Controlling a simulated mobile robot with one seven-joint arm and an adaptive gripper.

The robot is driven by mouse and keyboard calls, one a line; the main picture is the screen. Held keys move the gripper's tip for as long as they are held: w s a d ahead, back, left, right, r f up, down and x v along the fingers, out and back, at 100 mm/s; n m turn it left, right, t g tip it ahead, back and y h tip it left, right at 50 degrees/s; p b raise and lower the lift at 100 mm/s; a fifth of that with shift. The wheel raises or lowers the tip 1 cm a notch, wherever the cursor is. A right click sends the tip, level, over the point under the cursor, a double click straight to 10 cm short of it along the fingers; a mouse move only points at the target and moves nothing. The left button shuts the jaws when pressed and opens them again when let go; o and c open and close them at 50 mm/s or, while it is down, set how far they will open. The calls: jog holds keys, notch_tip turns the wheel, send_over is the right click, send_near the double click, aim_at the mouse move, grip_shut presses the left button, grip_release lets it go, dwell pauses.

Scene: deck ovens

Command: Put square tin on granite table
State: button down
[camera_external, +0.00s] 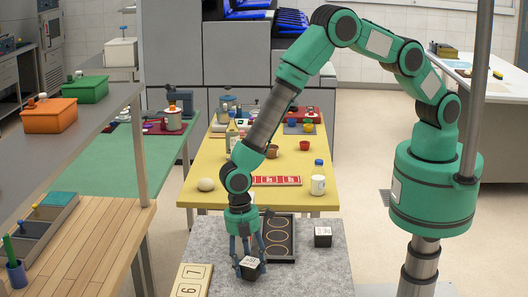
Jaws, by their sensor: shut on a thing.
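My gripper (247,254) points down over the near part of the grey speckled granite table (318,278). It is shut on a small square tin (250,268), dark with a white marked top. The tin looks tilted between the fingers. I cannot tell whether its underside touches the granite. A second, similar square tin (323,237) stands on the granite to the right, apart from my gripper.
A dark tray with ring outlines (281,262) lies on the granite right of my gripper. A wooden number board (191,280) lies at left. The yellow table (215,171) behind holds a white bottle (318,179), an egg-like object (206,184) and several cups.

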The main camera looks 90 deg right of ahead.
aim_at(244, 260)
jog(key=shift+f, duration=0.45)
jog(key=shift+f, duration=0.1)
jog(key=c, duration=0.7)
grip_release()
jog(key=shift+o, duration=0.2)
notch_tip(244, 260, up, 12)
jog(key=w, duration=0.1)
jog(key=shift+w+d, duration=0.25)
jog(key=shift+d, duration=0.2)
